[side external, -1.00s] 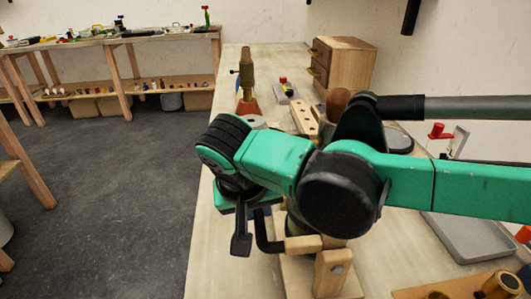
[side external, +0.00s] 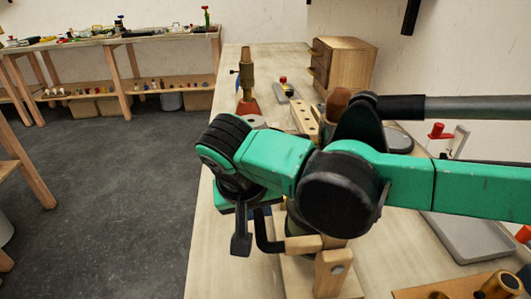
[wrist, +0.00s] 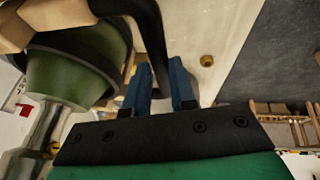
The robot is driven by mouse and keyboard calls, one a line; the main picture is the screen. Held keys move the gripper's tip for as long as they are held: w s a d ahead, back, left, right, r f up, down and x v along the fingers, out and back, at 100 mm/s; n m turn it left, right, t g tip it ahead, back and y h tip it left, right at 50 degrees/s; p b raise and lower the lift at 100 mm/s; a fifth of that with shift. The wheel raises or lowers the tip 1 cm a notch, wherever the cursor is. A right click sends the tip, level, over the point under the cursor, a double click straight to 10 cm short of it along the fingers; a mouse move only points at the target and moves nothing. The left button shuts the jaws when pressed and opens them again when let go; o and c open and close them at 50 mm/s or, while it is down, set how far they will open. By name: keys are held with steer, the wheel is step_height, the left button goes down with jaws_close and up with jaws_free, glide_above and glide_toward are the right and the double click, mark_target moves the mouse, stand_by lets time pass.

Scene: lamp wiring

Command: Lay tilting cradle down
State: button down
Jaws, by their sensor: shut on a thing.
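The tilting cradle's wooden frame (side external: 331,272) stands on the bench in the side view, largely hidden behind my arm. A black bent handle (side external: 265,236) joins its wooden arm; the handle also shows in the wrist view (wrist: 154,32). My gripper (wrist: 160,88) has its blue fingers on either side of the handle and is shut on it. In the wrist view, a dark green rounded body with a glassy neck (wrist: 60,82) lies beside the handle, next to the wood. The cradle's full tilt is hidden.
A wooden drawer box (side external: 345,62) and a brown stand with a red base (side external: 247,80) are farther back on the bench. A grey tray (side external: 470,240) lies at right. The bench's left edge drops to open floor (side external: 110,190).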

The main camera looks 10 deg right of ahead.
steer(key=shift+d+r, duration=0.1)
steer(key=shift+r, duration=0.1)
steer(key=shift+d+r+m+t+y, duration=0.1)
steer(key=shift+d+r+m+y, duration=0.35)
steer(key=shift+d+r+y, duration=1.05)
steer(key=shift+d+r+m+t+y, duration=0.1)
steer(key=shift+d+r+m+y, duration=0.4)
steer(key=shift+d+y, duration=1.1)
steer(key=shift+d+r+m+t+y, duration=0.1)
steer(key=shift+d+r+m+y, duration=0.25)
steer(key=shift+d+r+y, duration=1.25)
steer(key=shift+d+f+m+t+y, duration=0.15)
steer(key=shift+d+y, duration=0.15)
steer(key=shift+y, duration=0.55)
steer(key=shift+d+f+m+t+y, duration=0.1)
steer(key=shift+d+f+y, duration=0.15)
steer(key=shift+y, duration=0.55)
steer(key=shift+d+f+m+t+y, duration=0.15)
steer(key=shift+d+y, duration=0.15)
steer(key=shift+y, duration=0.55)
steer(key=shift+d+f, duration=0.15)
steer(key=shift+d, duration=0.4)
steer(key=shift+d+f, duration=0.15)
steer(key=shift+d, duration=0.4)
steer(key=shift+d+f, duration=0.1)
steer(key=shift+d, duration=0.1)
steer(key=c, duration=0.7)
jaws_free()
